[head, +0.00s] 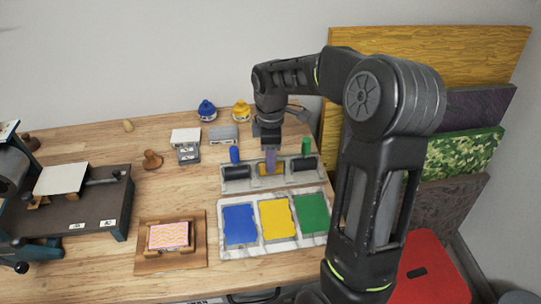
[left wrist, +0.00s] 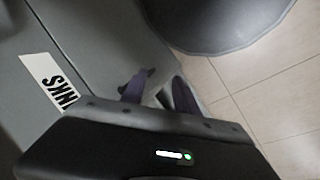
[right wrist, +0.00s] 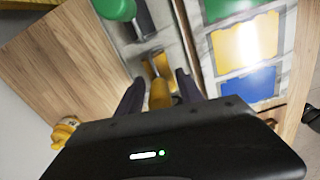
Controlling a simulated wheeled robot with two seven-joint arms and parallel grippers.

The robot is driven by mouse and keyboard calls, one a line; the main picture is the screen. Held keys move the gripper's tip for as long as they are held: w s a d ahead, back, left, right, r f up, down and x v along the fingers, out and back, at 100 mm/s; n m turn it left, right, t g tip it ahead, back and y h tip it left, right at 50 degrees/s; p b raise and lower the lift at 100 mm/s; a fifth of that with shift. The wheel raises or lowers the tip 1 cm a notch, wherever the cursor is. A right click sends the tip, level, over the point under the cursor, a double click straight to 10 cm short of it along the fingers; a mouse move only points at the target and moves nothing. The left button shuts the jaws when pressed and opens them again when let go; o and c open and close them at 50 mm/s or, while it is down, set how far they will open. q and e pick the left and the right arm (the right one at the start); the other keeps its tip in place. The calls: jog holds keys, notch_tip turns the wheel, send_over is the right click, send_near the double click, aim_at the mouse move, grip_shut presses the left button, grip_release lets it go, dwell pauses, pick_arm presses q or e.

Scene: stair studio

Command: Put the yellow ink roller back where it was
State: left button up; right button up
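The yellow ink roller (head: 272,168) is in the middle place of the grey roller rack (head: 233,187), between the blue-handled and green-handled rollers. Its yellow handle (right wrist: 160,97) points up between the fingers of my right gripper (right wrist: 160,88). In the head view my right gripper (head: 270,157) comes down over the rack and hides most of that handle. Its fingers stand apart on both sides of the handle, with what looks like a narrow gap. My left gripper (left wrist: 160,88) is open and empty beside a grey front marked INKS; the head view does not show it.
The blue-handled roller (head: 235,155) and green-handled roller (head: 306,147) stand close on either side. An ink tray (head: 224,252) with blue, yellow and green pads lies in front. Blue and yellow bottles (head: 241,111) are behind. A press (head: 75,205) stands at the left.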

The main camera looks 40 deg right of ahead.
jog(key=shift+r, duration=0.15)
jog(key=shift+r+p, duration=0.35)
jog(key=shift+r, duration=0.25)
notch_tip(320, 180, up, 12)
jog(key=shift+f+b, duration=0.2)
jog(key=shift+b, duration=0.2)
